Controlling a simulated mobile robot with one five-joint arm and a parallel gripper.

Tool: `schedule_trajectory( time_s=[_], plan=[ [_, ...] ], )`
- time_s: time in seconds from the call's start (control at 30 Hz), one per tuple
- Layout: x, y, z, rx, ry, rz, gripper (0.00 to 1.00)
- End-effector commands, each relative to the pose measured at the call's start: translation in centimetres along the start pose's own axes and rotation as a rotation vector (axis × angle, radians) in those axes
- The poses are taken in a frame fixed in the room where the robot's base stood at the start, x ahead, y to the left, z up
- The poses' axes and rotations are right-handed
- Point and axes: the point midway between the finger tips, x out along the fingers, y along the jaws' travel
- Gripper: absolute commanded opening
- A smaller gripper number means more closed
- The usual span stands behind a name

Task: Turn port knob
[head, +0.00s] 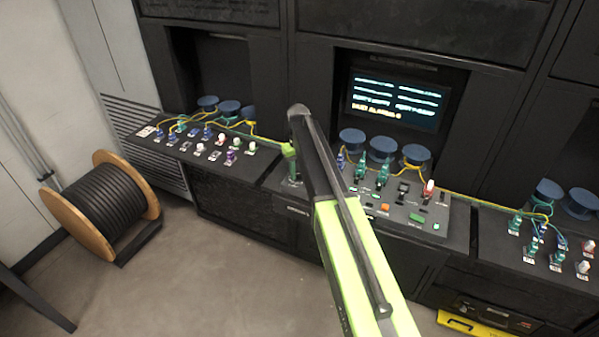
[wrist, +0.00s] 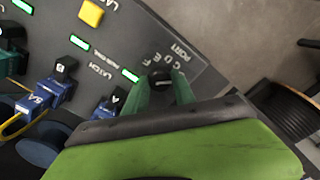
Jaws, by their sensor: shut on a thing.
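The port knob (wrist: 160,78) is a small dark knob beside the printed PORT label, at the near edge of the grey console panel. In the wrist view my gripper (wrist: 163,90) has its two green fingers on either side of the knob, shut on it. In the head view my gripper (head: 291,160) is at the left end of the middle console (head: 330,208), where my arm hides the knob. The knob's pointer direction cannot be told.
Lit green labels, a yellow button (wrist: 91,13) and blue connectors (wrist: 47,93) sit near the gripper. A screen (head: 397,100) stands behind the console. Side consoles hold more connectors. A cable spool (head: 100,205) stands on the floor at left; the floor in front is clear.

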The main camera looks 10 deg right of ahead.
Motion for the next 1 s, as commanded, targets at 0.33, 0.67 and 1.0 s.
schedule_trajectory(
  time_s=[0.33,0.67,1.0],
  plan=[
    [0.01,-0.03,0.06,-0.039,-0.002,-0.001,0.0],
    [0.02,-0.07,0.05,-0.038,-0.002,-0.001,0.44],
    [-0.01,-0.07,0.01,-0.038,-0.001,-0.001,0.53]
  ],
)
